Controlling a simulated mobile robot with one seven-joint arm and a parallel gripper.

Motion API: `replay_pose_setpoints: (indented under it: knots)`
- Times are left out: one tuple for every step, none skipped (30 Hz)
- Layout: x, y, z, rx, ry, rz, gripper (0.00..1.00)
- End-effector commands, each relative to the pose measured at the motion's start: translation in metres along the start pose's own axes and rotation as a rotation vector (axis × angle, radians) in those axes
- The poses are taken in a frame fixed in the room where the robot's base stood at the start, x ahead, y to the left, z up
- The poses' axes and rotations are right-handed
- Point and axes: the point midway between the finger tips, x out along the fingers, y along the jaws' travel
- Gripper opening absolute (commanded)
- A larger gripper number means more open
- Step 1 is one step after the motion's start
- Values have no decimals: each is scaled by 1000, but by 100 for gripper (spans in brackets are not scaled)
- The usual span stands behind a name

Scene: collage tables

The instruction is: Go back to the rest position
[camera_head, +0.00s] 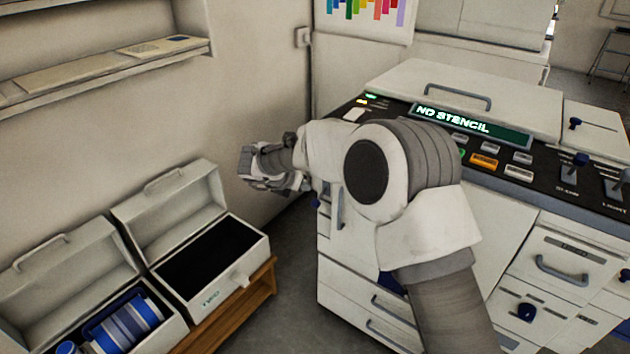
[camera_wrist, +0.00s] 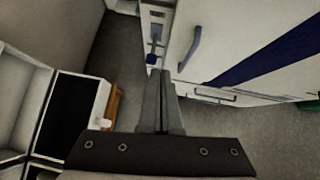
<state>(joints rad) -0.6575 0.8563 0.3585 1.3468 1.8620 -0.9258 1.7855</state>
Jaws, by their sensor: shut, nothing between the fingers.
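My gripper shows in the wrist view (camera_wrist: 162,75), pointing down with its two fingers together and nothing between them. In the head view my arm reaches forward and left across the middle, with its wrist end left of the machine; the fingertips are hard to make out there. The gripper hangs over the gap between the open boxes and the white machine, apart from both.
The white duplicating machine (camera_head: 470,215) with a "NO STENCIL" display (camera_head: 470,124) fills the right. An open empty box (camera_head: 252,262) stands on a wooden stand (camera_head: 240,303) at lower left. Beside it, another open box (camera_head: 75,265) holds blue-and-white rolls (camera_head: 125,322). A shelf (camera_head: 100,68) is above.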

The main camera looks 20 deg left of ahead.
Motion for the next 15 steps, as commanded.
replay_pose_setpoints:
  knots:
    - [-2, 0, 0, 0, 0, 0, 0]
    - [-3, 0, 0, 0, 0, 0, 0]
    - [-4, 0, 0, 0, 1, 0, 0]
    - [-4, 0, 0, 0, 0, 0, 0]
    - [-4, 0, 0, -2, -1, 2, 0]
    - [-5, 0, 4, -9, -8, 6, 0]
    - [-6, -1, 9, -19, -17, 13, 0]
    - [-8, -2, 15, -33, -29, 23, 0]
    - [-12, -3, 27, -64, -52, 42, 0]
    - [-16, -4, 38, -92, -75, 60, 0]
    - [-21, -7, 51, -130, -101, 78, 0]
    - [-29, -10, 70, -188, -143, 107, 0]
    - [-36, -14, 85, -240, -178, 128, 0]
    - [-44, -18, 100, -297, -215, 148, 0]
    - [-56, -23, 118, -380, -266, 173, 0]
